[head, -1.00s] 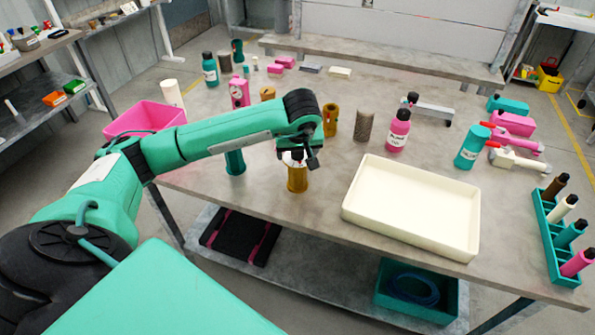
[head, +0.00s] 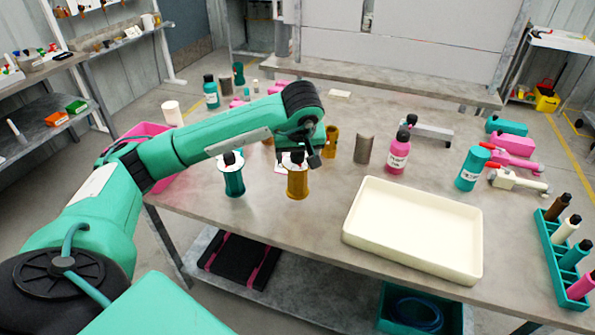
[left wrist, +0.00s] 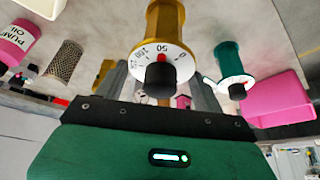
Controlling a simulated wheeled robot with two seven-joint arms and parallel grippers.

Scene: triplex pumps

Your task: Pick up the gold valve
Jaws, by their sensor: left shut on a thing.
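The gold valve (head: 297,183) is a spool-shaped body with a white dial and a black knob on top. It is upright above the front part of the table, left of the cream tray (head: 362,245). My left gripper (head: 296,160) is shut on it near the top. In the left wrist view the gold valve (left wrist: 167,22) stands between the two fingers (left wrist: 160,85), its dial and knob facing the camera. It seems slightly off the table, but its underside is hidden. A teal valve (head: 233,181) stands just left of it, also in the left wrist view (left wrist: 230,60). My right gripper is out of view.
Behind stand another gold part (head: 332,143), a grey cylinder (head: 364,148) and a pink bottle (head: 397,157). A pink bin (head: 150,128) is at the left, partly behind my arm. A teal rack (head: 560,262) of bottles is at the right edge.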

